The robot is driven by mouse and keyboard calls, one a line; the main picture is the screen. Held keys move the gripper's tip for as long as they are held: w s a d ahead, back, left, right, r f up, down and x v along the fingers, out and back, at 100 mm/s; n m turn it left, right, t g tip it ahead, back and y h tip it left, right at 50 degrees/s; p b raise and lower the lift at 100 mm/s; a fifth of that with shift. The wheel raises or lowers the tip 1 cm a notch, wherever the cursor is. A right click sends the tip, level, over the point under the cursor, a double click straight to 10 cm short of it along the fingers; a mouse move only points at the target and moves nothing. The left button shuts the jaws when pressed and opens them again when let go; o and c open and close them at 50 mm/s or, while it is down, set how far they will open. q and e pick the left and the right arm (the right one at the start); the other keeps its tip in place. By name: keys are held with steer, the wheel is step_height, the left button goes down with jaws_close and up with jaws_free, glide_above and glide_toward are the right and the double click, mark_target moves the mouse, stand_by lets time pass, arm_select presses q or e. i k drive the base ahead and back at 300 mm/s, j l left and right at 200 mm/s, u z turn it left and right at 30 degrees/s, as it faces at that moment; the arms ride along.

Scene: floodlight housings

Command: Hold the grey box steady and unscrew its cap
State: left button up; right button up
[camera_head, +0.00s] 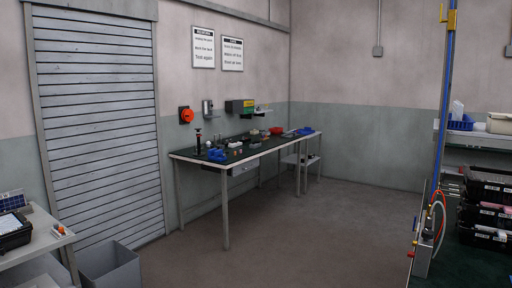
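Neither of my grippers shows in the head view. I cannot pick out the task's grey box or its cap with certainty. The workbench (262,150) against the far wall carries several small items, too small to tell apart. Among them are a black upright tool (198,142) and a blue item (217,155) near its left end.
An open grey bin (112,266) stands on the floor at lower left, beside a table (42,240) with a black case (13,232). A blue pole (444,90) and stacked black crates (486,218) stand at right. The middle floor (310,225) is clear.

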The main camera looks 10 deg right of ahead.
mark_target(255, 146)
steer(key=i+l+z, duration=0.25)
steer(key=i, duration=1.15)
steer(key=i+l+z, duration=0.1)
steer(key=i+z, duration=0.15)
steer(key=i, duration=1.2)
steer(key=i+l, duration=0.1)
steer(key=i, duration=2.45)
steer(key=i+l+u, duration=0.1)
steer(key=i+u, duration=0.3)
steer(key=i+l+u, duration=0.25)
steer(key=i+u, duration=0.15)
steer(key=i, duration=0.2)
steer(key=i+l+u, duration=0.8)
steer(key=i+l, duration=0.05)
steer(key=l, duration=0.1)
